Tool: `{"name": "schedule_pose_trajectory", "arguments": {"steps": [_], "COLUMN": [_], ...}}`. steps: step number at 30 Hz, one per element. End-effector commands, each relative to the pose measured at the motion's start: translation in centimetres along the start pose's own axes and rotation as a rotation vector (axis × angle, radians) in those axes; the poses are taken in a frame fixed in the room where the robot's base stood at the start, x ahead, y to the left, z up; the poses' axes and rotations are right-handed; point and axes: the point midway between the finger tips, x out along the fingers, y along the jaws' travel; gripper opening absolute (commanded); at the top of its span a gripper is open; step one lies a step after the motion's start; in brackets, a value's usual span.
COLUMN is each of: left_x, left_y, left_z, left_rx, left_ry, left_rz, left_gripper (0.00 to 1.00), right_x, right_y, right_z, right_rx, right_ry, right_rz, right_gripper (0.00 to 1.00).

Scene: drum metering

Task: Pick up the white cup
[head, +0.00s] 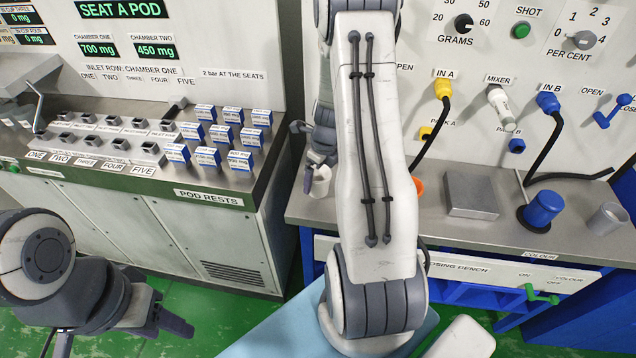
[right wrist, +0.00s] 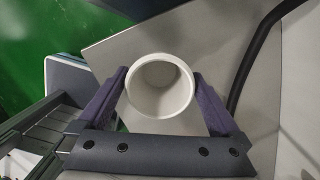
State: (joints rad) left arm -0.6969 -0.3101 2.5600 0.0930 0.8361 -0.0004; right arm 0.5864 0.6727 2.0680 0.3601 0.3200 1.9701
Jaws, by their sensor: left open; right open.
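The white cup (right wrist: 160,88) stands between the two fingers of my right gripper (right wrist: 164,100) in the right wrist view, its round mouth facing the camera; it looks empty. The fingers lie to either side of it, and I cannot tell whether they touch it. In the head view the cup (head: 321,183) shows small at the left end of the dosing bench, beneath my right gripper (head: 313,168), partly hidden by the fingers. My right gripper is open. My left gripper (head: 125,330) is open and empty over the green floor at lower left.
The grey dosing bench (head: 468,225) carries a grey block (head: 471,196), a blue cup-like part (head: 544,208) and a grey cup (head: 608,218). An orange thing (head: 418,186) is half hidden behind my right arm. Several labelled pods (head: 222,134) sit on the left cabinet.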

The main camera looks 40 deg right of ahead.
Motion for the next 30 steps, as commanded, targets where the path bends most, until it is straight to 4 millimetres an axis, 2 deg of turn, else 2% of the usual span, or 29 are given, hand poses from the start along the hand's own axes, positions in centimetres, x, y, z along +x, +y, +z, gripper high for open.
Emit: {"name": "schedule_pose_trajectory", "arguments": {"steps": [1, 5, 13, 19, 30], "left_x": [0.2, 0.4, 0.4, 0.4, 0.2], "left_y": [0.0, 0.0, 0.0, 0.0, 0.0], "left_z": [0.0, 0.0, 0.0, 0.0, 0.0], "left_rx": [0.0, 0.0, 0.0, 0.0, 0.0], "left_ry": [0.0, 0.0, 0.0, 0.0, 0.0], "left_rz": [0.0, 0.0, 0.0, 0.0, 0.0], "left_gripper": [0.5, 0.5, 0.5, 0.5, 0.5], "right_x": [1.0, 2.3, 2.5, 2.5, 1.8], "right_y": [0.1, 0.0, 0.0, 0.0, 0.0], "right_z": [-0.1, 0.0, 0.0, 0.0, 0.1], "right_rx": [0.0, 0.0, 0.0, 0.0, -0.001], "right_ry": [0.002, 0.001, -0.001, -0.001, -0.002], "right_rz": [0.002, 0.0, -0.002, -0.001, -0.001], "right_gripper": [1.0, 1.0, 1.0, 0.24, 0.24]}}
